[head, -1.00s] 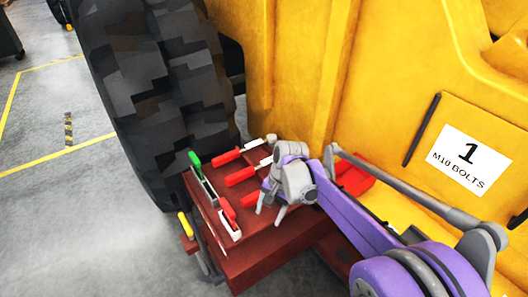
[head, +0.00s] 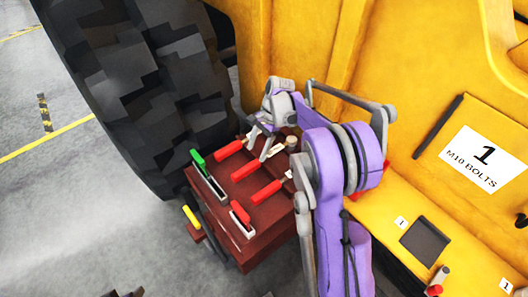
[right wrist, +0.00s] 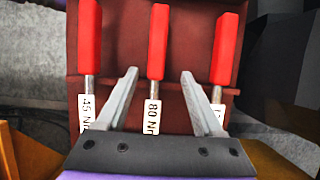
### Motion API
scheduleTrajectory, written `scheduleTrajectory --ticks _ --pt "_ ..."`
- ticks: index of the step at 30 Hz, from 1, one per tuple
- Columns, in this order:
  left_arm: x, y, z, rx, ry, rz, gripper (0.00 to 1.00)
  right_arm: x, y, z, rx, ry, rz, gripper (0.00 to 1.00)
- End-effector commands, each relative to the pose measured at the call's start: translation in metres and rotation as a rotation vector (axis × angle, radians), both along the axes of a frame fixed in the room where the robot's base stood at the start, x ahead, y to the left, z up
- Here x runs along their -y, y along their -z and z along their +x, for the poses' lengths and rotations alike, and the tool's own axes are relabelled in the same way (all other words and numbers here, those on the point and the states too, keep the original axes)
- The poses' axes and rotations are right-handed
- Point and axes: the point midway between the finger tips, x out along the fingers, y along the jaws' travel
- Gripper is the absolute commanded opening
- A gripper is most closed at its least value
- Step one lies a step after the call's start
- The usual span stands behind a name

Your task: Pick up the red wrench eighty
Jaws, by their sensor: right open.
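The red wrench eighty (right wrist: 157,40) has a red handle and a white label reading "80 Nm". It is the middle of three wrenches in the right wrist view, and its handle appears to be the middle one (head: 244,171) in the head view. My right gripper (right wrist: 158,72) is open and empty. Its fingers show on either side of the eighty wrench; I cannot tell how far above it they are. In the head view the right gripper (head: 259,148) hangs over the far part of the dark red rack. My left gripper is not in view.
A wrench labelled 45 (right wrist: 88,35) lies left; another red wrench (right wrist: 229,45) lies right, its label partly hidden by a finger. The rack (head: 232,189) also holds a green-handled tool (head: 198,158). A big tyre (head: 140,90) and yellow machine body (head: 300,45) stand close.

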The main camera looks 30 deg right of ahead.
Motion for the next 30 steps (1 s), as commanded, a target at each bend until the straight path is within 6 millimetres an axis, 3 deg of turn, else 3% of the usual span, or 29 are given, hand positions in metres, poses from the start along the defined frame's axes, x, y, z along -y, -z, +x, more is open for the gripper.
scheduleTrajectory --ticks 3,11,19,28,30 --pt "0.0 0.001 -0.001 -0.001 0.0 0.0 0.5 -0.008 0.018 -0.001 -0.001 -0.001 0.0 0.69" --pt "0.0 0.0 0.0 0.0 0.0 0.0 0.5 -0.016 0.037 -0.002 0.001 -0.001 0.0 0.69" --pt "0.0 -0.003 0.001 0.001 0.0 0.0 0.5 -0.032 0.072 -0.003 0.001 -0.001 -0.001 0.69" --pt "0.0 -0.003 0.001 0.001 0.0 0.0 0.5 -0.033 0.077 -0.004 0.001 -0.001 -0.001 0.69" --pt "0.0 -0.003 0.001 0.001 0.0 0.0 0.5 -0.033 0.077 -0.004 0.001 -0.001 -0.001 0.56"
